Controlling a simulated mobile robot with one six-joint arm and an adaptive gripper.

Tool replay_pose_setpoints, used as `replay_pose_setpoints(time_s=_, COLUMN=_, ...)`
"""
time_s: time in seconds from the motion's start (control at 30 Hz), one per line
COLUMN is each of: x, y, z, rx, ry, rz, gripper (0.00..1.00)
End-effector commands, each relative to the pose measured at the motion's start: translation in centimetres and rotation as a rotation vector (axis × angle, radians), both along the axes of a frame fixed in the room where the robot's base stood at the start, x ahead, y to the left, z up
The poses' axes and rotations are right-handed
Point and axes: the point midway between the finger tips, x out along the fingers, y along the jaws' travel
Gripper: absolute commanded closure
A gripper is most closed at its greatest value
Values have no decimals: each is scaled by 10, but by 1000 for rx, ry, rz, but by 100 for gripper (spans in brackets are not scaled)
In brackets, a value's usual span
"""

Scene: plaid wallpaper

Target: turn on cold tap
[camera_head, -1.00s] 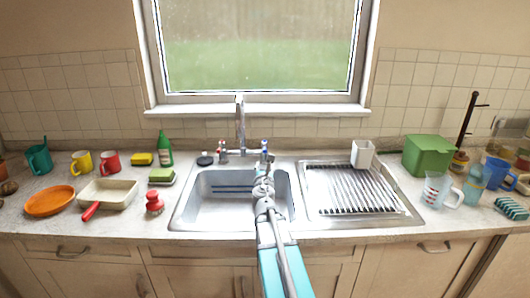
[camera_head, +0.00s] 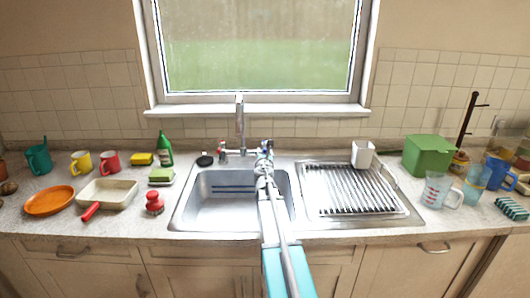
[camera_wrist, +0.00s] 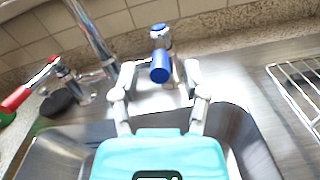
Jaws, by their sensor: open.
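The cold tap with its blue handle (camera_wrist: 160,66) stands at the right of the faucet, behind the sink basin. In the wrist view it lies between and just beyond the two fingertips of my gripper (camera_wrist: 153,82), which is open. I cannot tell whether either finger touches it. In the head view my gripper (camera_head: 264,160) is over the back of the basin and hides most of the cold tap. The tap with the red handle (camera_wrist: 30,86) is at the left of the faucet. The tall chrome spout (camera_head: 240,125) rises between the two taps.
The sink basin (camera_head: 205,205) lies below my arm. A metal drying rack (camera_head: 355,190) and a white cup (camera_head: 362,154) are to the right.

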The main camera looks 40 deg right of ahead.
Motion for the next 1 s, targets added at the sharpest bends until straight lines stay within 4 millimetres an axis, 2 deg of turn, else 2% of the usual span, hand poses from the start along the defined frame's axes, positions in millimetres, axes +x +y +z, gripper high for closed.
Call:
replay_pose_setpoints(time_s=0.2, x=11, y=-9, z=0, rx=0, ry=0, rz=0, gripper=42)
replay_pose_setpoints(time_s=0.53, x=11, y=-9, z=0, rx=0, ry=0, rz=0, gripper=42)
replay_pose_setpoints(time_s=0.57, x=11, y=-9, z=0, rx=0, ry=0, rz=0, gripper=46)
replay_pose_setpoints(time_s=0.8, x=11, y=-9, z=0, rx=0, ry=0, rz=0, gripper=90)
replay_pose_setpoints(time_s=0.87, x=11, y=-9, z=0, rx=0, ry=0, rz=0, gripper=100)
replay_pose_setpoints(time_s=1.0, x=11, y=-9, z=0, rx=0, ry=0, rz=0, gripper=100)
